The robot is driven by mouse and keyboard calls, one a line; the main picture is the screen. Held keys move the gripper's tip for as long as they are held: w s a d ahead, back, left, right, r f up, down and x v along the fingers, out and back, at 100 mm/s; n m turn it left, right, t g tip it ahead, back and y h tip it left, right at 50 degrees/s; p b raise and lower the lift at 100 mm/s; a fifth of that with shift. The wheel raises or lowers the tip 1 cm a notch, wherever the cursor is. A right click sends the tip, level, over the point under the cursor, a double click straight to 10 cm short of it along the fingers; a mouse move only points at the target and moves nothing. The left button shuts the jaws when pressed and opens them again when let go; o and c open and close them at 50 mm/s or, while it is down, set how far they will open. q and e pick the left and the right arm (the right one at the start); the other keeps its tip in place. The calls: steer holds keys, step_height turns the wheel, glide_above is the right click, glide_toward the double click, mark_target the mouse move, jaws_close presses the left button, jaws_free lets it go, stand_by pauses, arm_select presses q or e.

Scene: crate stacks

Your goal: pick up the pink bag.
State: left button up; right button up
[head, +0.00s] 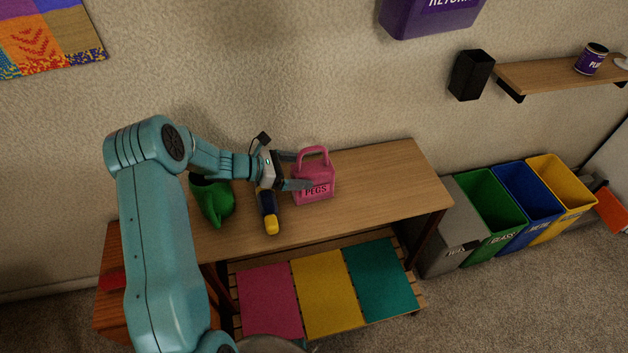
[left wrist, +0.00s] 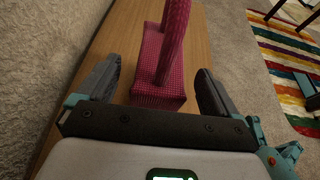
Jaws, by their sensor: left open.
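The pink bag (head: 314,181), lettered "PEGS" with a loop handle on top, stands upright on the wooden table. My left gripper (head: 292,171) is open at the bag's left side, its fingers pointing toward it. In the left wrist view the pink bag (left wrist: 160,78) lies ahead between the two open fingers (left wrist: 155,90), with its handle rising toward the top of the picture. I cannot tell whether the fingers touch it. My right gripper is in neither view.
The tabletop (head: 390,180) is clear to the right. Pink, yellow and teal mats (head: 325,292) lie on the lower shelf. Several bins (head: 490,205) stand at right.

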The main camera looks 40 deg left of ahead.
mark_target(301, 171)
arm_select(q)
steer(key=x, duration=0.3)
steer(key=shift+w+d+f, duration=0.1)
steer(key=shift+w+f, duration=0.15)
steer(key=shift+s+r, duration=0.15)
steer(key=shift+s, duration=0.05)
steer(key=c, duration=1.2)
steer(key=shift+o, duration=0.2)
